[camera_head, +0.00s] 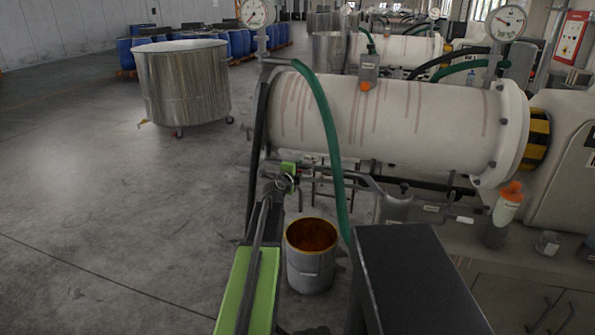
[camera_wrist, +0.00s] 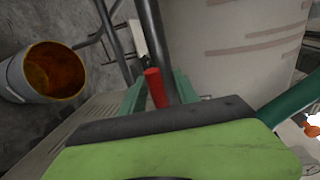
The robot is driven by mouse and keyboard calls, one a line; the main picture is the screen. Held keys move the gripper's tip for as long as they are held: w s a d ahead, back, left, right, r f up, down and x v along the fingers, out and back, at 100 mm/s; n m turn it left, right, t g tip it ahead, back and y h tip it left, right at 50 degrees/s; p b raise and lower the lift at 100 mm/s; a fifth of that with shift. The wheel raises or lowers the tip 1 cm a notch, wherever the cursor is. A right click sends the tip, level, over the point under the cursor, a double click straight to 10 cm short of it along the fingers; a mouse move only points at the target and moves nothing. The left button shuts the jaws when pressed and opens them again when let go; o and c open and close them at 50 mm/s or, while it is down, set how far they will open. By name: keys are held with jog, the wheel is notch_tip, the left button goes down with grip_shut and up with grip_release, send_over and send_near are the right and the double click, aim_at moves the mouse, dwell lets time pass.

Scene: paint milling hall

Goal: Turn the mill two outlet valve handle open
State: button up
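A red valve handle (camera_wrist: 156,88) on a pale lever shows in the wrist view, beside dark pipes. My gripper (camera_wrist: 160,92) has one teal finger on each side of the red handle, with narrow gaps visible, so it looks open around the handle. Whether either finger touches it I cannot tell. In the head view my gripper (camera_head: 287,178) is at the left end of the nearest white mill drum (camera_head: 400,120), and the handle cannot be made out there. The drum fills the upper right of the wrist view (camera_wrist: 250,35). No readable number marks which mill this is.
A grey bucket (camera_head: 311,270) with orange-brown contents stands on the floor below the outlet; it also shows in the wrist view (camera_wrist: 18,78). A green hose (camera_head: 328,130) hangs in front of the drum. A wheeled steel vat (camera_head: 185,88) stands left.

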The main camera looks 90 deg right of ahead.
jog(key=p+v, duration=0.2)
jog(key=v, duration=1)
